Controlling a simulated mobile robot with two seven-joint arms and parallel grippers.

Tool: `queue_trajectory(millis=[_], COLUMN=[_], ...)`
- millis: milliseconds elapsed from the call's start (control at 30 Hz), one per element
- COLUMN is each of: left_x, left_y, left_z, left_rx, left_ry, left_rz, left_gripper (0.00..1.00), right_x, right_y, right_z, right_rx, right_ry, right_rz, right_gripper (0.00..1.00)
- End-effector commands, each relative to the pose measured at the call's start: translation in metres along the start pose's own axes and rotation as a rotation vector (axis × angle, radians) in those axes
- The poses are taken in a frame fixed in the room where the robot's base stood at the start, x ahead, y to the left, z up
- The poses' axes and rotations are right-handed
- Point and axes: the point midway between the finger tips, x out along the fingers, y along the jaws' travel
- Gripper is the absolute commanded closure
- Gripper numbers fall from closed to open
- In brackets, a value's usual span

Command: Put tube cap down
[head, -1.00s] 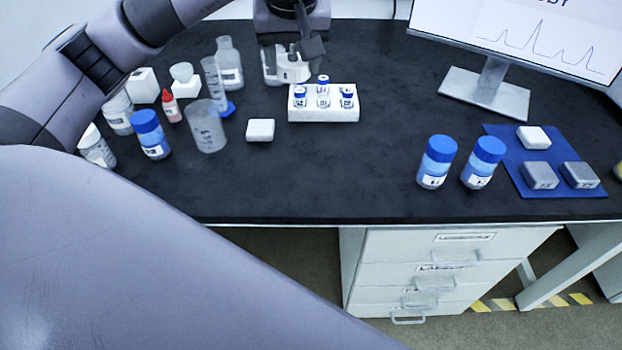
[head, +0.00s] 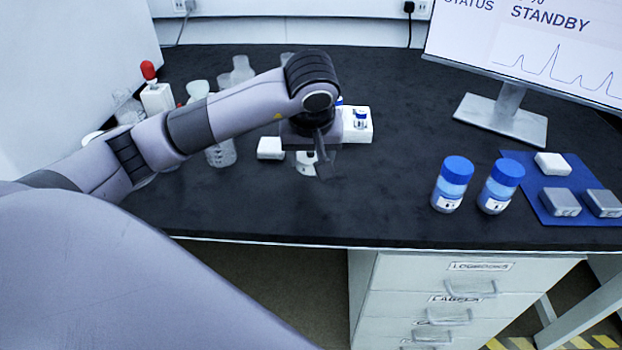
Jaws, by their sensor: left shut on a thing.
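My left gripper (head: 308,168) is above the black bench, just right of a small white block (head: 270,148) and in front of the white vial rack (head: 358,134). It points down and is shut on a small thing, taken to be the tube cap. The cap is hidden by the fingers and wrist, so its look cannot be told. The rack's left part is hidden behind my wrist; a blue-capped vial (head: 361,119) shows on its right. My right gripper is not in view.
Two blue-capped bottles (head: 452,186) (head: 499,188) stand at right, beside a blue mat (head: 545,210) with one white and two grey blocks. A monitor (head: 505,112) stands behind. Glassware is partly hidden behind my left arm. The bench between gripper and bottles is clear.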

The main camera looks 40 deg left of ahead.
Motion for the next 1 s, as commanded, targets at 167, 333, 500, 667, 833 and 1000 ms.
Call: queue_trajectory(millis=[167, 333, 500, 667, 833, 1000], left_x=[0.014, 0.038, 0.051, 0.051, 0.054, 0.054], left_y=[0.000, 0.000, 0.001, 0.001, 0.001, 0.001], left_z=[0.006, 0.016, 0.021, 0.021, 0.022, 0.022], left_rx=[0.000, 0.001, 0.001, 0.000, 0.000, 0.000], left_ry=[0.000, -0.004, -0.001, 0.001, 0.001, 0.000], left_rz=[0.001, 0.000, 0.002, 0.002, 0.002, 0.002], left_gripper=[0.74, 0.74, 0.74, 0.74, 0.74, 0.17], right_x=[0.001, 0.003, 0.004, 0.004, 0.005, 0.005], right_y=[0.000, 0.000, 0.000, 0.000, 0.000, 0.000], right_z=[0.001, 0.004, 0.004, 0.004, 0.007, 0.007], right_rx=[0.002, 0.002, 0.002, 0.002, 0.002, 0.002], right_ry=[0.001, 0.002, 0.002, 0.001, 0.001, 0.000], right_rz=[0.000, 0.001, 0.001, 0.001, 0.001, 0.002], right_gripper=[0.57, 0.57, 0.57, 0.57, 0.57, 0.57])
